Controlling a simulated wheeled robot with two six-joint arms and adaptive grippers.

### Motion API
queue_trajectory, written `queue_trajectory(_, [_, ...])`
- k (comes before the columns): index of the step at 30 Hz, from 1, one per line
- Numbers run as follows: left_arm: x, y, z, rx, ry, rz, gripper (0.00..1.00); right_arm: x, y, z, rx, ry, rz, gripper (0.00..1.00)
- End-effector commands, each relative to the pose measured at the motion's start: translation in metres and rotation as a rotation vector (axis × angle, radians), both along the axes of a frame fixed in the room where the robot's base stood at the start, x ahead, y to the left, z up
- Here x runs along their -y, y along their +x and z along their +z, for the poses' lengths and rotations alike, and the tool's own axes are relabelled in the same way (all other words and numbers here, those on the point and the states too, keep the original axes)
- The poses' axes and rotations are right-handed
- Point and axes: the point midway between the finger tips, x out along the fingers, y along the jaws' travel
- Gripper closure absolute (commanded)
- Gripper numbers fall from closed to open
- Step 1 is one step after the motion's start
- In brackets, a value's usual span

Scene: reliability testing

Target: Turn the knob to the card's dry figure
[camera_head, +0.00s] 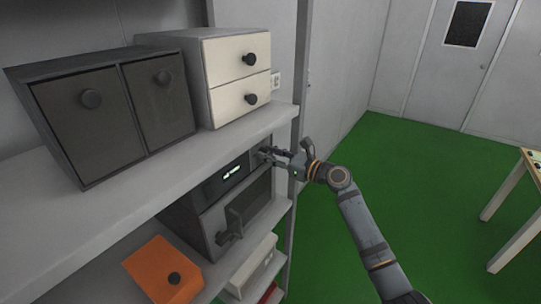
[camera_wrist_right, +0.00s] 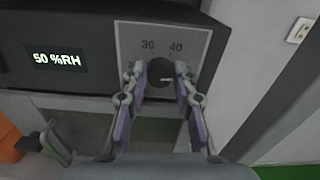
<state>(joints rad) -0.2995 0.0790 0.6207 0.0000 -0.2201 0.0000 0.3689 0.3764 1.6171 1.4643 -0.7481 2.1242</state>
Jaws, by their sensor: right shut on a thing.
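The dark round knob (camera_wrist_right: 160,72) sits on a light dial plate (camera_wrist_right: 188,33) marked 30 and 40 above it. In the right wrist view the fingers of my right gripper (camera_wrist_right: 160,84) are on both sides of the knob, shut on it. A small light mark shows on the knob's right side. The lit display (camera_wrist_right: 56,60) left of the dial appears to read 50 %RH. In the head view my right gripper (camera_head: 266,154) reaches the right end of the device's front panel, below the upper shelf. No card with a readable figure is visible. My left gripper is not in view.
The upper shelf (camera_head: 225,148) holds a dark two-door cabinet (camera_head: 113,110) and white drawers (camera_head: 237,75). The device's door (camera_head: 240,212) is below its panel. An orange box (camera_head: 160,268) stands lower. A table (camera_head: 515,238) is at the right; the green floor between is clear.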

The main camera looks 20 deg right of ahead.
Motion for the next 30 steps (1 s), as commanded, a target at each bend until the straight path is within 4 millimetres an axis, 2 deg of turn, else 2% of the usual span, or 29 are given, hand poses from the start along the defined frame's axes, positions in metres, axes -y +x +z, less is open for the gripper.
queue_trajectory(17, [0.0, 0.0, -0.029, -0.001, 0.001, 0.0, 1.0, -0.001, -0.001, -0.004, 0.307, -0.394, 0.0, 1.0])
queue_trajectory(30, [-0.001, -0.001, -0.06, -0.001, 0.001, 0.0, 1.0, -0.002, -0.002, -0.005, 0.566, -0.725, 0.0, 1.0])
